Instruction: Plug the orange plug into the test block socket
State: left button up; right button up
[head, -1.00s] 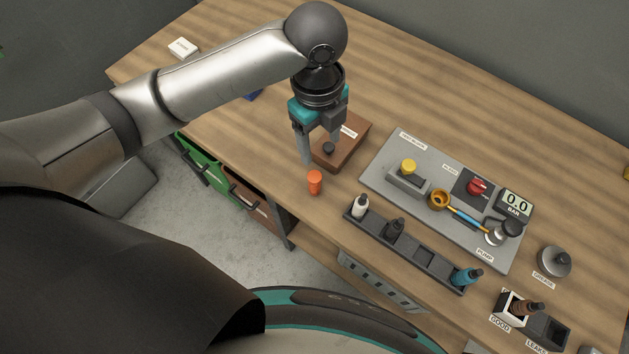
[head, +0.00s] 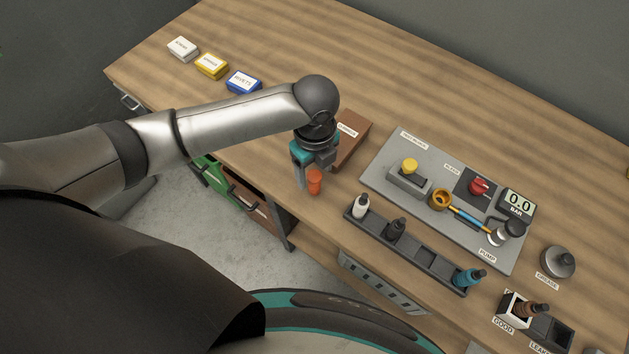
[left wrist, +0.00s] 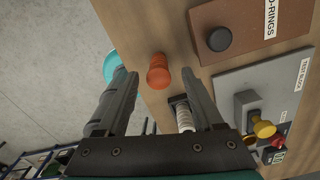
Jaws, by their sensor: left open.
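The orange plug (head: 315,182) stands near the front edge of the bench; it also shows in the left wrist view (left wrist: 158,72). My left gripper (head: 308,184) is open and low at the plug. In the left wrist view my fingers (left wrist: 155,75) are spread, with the plug ahead in the gap between them; I cannot tell whether they touch it. The grey test block (head: 407,183) with a yellow knob sits on a grey plate (head: 385,157). A brass ring (head: 441,200) lies right of it; I cannot make out the socket opening. My right gripper is not in view.
A dark rack (head: 418,257) holds a white, a black and a teal plug. A brown O-rings box (head: 352,140) stands just behind my gripper. A red knob (head: 478,186) and gauge (head: 517,204) are further right.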

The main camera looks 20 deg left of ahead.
aim_at(314, 177)
pick_arm(q)
notch_tip(314, 177, down, 3)
jog(key=shift+s+f, duration=0.1)
jog(key=shift+f, duration=0.05)
jog(key=shift+c, duration=0.2)
grip_shut()
dwell(0.3)
